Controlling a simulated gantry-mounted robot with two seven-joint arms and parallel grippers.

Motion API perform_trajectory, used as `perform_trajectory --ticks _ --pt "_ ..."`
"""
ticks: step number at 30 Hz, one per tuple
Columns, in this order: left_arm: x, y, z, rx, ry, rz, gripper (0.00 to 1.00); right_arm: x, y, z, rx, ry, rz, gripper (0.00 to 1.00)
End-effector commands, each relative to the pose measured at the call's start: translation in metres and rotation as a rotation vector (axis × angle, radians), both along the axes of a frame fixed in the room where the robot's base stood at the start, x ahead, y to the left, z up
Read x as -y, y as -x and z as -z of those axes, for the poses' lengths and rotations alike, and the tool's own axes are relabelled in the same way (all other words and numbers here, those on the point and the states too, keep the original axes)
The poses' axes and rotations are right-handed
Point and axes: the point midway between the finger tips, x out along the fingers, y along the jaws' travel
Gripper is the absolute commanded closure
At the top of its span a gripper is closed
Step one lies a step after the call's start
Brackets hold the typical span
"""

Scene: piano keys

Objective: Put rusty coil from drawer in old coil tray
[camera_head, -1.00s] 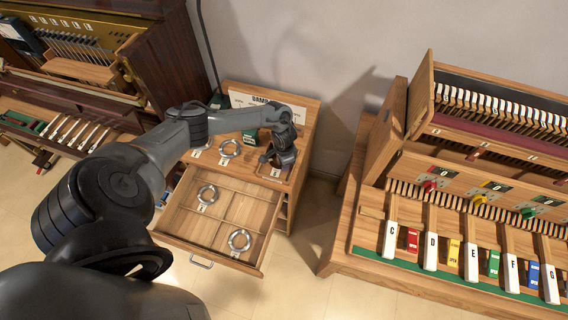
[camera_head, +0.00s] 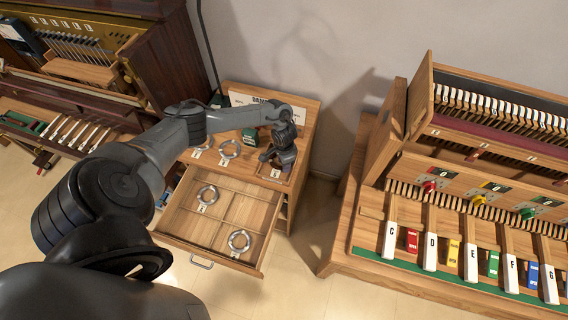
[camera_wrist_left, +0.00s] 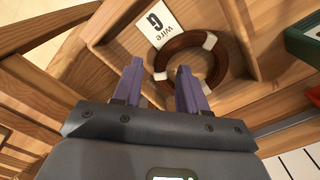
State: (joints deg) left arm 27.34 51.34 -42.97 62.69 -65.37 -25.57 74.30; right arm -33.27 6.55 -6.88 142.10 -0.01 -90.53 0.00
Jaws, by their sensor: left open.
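In the head view my left gripper (camera_head: 271,158) hangs over the tray at the cabinet's right side and hides most of the coil. My right gripper is not in view.
A keyboard model (camera_head: 455,200) stands to the right, a dark piano (camera_head: 90,80) left.

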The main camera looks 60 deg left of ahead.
Motion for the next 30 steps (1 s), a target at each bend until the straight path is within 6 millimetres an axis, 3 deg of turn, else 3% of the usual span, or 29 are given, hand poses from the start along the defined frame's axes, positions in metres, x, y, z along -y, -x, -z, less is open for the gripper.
perform_trajectory --ticks 15,19,22,26,29,30 --pt "0.000 -0.001 -0.090 0.002 -0.001 0.001 0.58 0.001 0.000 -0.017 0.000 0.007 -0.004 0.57" --pt "0.001 0.000 -0.101 0.002 -0.001 0.004 0.58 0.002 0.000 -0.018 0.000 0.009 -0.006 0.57" --pt "0.014 -0.002 -0.099 0.019 0.003 0.039 0.58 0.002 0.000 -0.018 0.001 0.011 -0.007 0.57" --pt "0.065 -0.011 -0.082 0.094 0.018 0.165 0.58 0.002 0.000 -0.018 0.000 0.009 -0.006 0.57" --pt "0.135 -0.017 -0.066 0.206 0.036 0.304 0.58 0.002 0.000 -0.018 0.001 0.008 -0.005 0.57" --pt "0.169 -0.017 -0.064 0.266 0.044 0.356 0.58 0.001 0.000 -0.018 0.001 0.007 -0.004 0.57"
